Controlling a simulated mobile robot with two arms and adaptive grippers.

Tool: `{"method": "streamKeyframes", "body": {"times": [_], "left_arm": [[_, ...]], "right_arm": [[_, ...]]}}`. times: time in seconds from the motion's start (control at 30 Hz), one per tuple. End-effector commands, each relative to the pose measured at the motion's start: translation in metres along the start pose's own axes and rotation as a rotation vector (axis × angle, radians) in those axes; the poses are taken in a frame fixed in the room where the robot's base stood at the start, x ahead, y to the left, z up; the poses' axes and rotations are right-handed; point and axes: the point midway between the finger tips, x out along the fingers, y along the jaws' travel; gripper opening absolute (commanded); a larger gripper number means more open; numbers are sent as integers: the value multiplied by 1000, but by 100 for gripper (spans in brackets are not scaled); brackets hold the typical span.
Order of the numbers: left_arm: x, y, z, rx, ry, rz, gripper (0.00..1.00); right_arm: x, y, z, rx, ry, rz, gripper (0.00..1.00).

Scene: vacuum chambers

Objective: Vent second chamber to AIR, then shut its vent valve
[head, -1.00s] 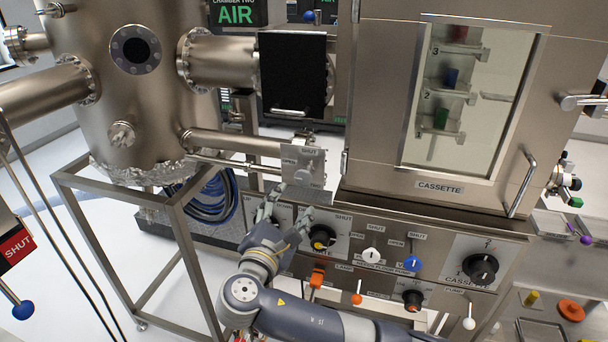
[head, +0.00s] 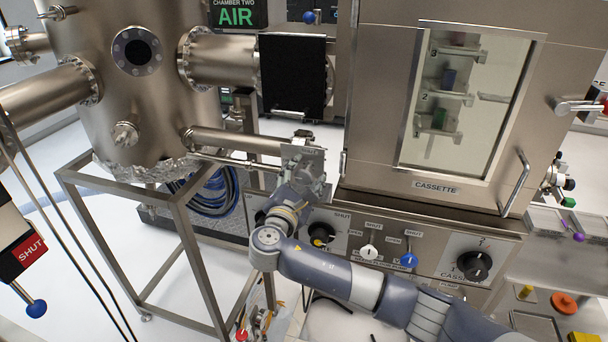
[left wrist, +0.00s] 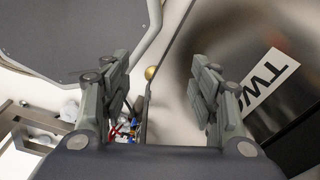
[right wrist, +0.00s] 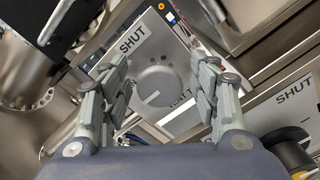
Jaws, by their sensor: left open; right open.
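The chamber two display (head: 237,14) reads AIR in green. A small metal plate (head: 318,158) with SHUT lettering sits at the end of a thin pipe, left of the cassette box. My right gripper (head: 303,178) is raised in front of this plate and partly hides it. My left gripper (left wrist: 160,95) is open and empty in the left wrist view, near a label reading TWO (left wrist: 272,85).
The steel chamber (head: 150,110) stands on a frame (head: 190,240) at the left. The cassette box (head: 380,120) rises just right of my right gripper. Below it is a panel with a yellow-marked knob (head: 320,235), a white knob (head: 369,252) and a blue knob (head: 409,260).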

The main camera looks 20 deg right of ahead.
Motion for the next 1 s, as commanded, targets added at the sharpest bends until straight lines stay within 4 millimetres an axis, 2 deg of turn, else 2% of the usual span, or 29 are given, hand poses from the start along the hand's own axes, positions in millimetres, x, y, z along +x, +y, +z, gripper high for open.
{"method": "streamKeyframes", "body": {"times": [0.13,0.17,0.33,0.37,0.73,1.0], "left_arm": [[0,0,0,0,0,0,56],[0,0,0,0,0,0,56],[0,0,0,0,0,0,56],[0,0,0,0,0,0,56],[6,0,0,0,0,0,56],[25,0,2,0,0,0,56]], "right_arm": [[0,0,0,0,0,0,56],[0,0,0,0,0,0,51],[0,0,0,0,0,0,13],[0,0,0,0,0,0,11],[0,-1,-1,37,-1,0,11],[0,-4,-4,196,-1,-1,11]]}}
